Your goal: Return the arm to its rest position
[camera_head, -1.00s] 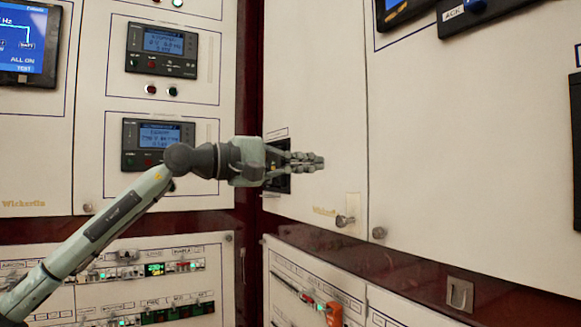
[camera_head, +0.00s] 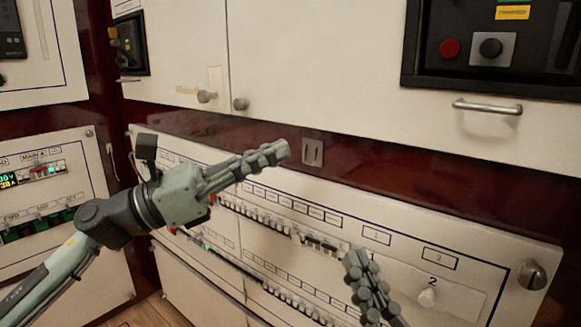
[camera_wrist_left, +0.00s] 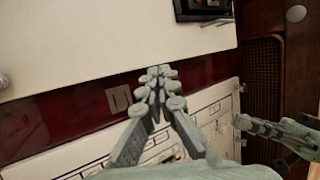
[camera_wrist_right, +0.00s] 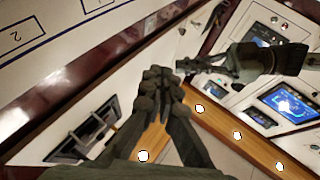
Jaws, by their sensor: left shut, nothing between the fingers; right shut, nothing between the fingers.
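My left gripper (camera_head: 268,156) comes in from the left in the head view. It is shut and empty, in front of the dark red strip above the lower breaker panel. In the left wrist view its fingers (camera_wrist_left: 158,80) meet at the tips with nothing between them. My right gripper (camera_head: 362,275) is at the bottom centre right of the head view, in front of the lower panel, with its arm cut off by the frame. It is shut and empty. It also shows in the left wrist view (camera_wrist_left: 248,125), and its fingertips show in the right wrist view (camera_wrist_right: 158,82).
Above are white cabinet doors (camera_head: 320,60), a metal handle (camera_head: 487,107), and a black recess with a red button (camera_head: 449,48).

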